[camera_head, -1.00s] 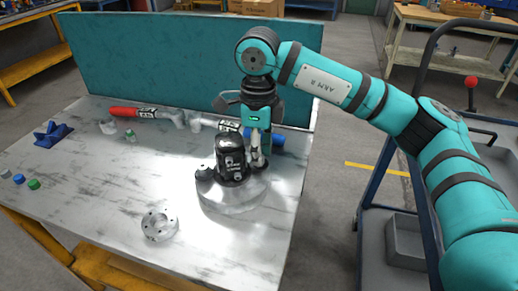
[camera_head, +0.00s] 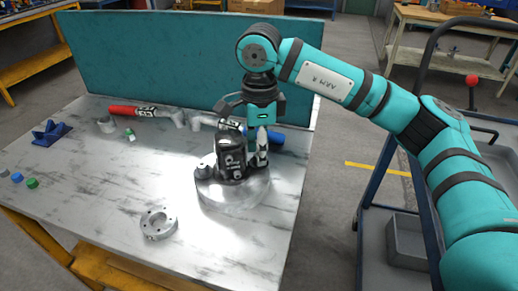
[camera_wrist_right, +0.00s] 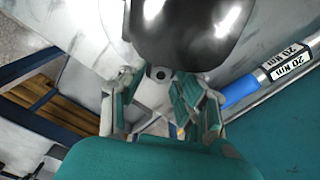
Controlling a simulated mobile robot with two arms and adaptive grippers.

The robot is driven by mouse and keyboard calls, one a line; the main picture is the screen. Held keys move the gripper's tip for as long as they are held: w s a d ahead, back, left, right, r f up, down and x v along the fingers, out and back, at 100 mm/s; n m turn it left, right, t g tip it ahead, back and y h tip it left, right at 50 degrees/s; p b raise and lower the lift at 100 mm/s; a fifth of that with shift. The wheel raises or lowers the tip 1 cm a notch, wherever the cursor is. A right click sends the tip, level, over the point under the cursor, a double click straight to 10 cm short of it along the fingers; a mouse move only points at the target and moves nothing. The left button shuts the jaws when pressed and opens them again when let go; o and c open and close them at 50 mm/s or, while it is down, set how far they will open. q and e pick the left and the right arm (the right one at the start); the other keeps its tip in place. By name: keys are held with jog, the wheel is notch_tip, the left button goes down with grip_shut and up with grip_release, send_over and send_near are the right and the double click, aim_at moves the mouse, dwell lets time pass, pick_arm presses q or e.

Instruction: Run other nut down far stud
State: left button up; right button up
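The black hydraulic motor (camera_head: 229,152) stands upright on a round grey base (camera_head: 232,193) on the table. My right gripper (camera_head: 262,147) points down at the motor's right side, close beside its body. In the right wrist view, the right gripper's fingers (camera_wrist_right: 158,82) are spread apart. A small grey round part with a dark centre (camera_wrist_right: 160,73), perhaps a nut or stud end, shows between them beside the dark motor body (camera_wrist_right: 190,28). I cannot tell whether the fingers touch it. The far stud is not clearly visible in the head view. My left gripper is out of view.
A grey flanged ring (camera_head: 158,223) lies in front. A blue holder (camera_head: 52,133) and small coloured pieces (camera_head: 32,183) are at left. A teal panel (camera_head: 170,60) stands behind.

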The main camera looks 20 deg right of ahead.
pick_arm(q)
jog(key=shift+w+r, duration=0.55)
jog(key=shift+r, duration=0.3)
pick_arm(e)
jog(key=n, duration=0.6)
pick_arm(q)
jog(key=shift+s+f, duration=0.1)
pick_arm(e)
grip_shut()
jog(key=m, duration=0.4)
jog(key=shift+m, duration=0.8)
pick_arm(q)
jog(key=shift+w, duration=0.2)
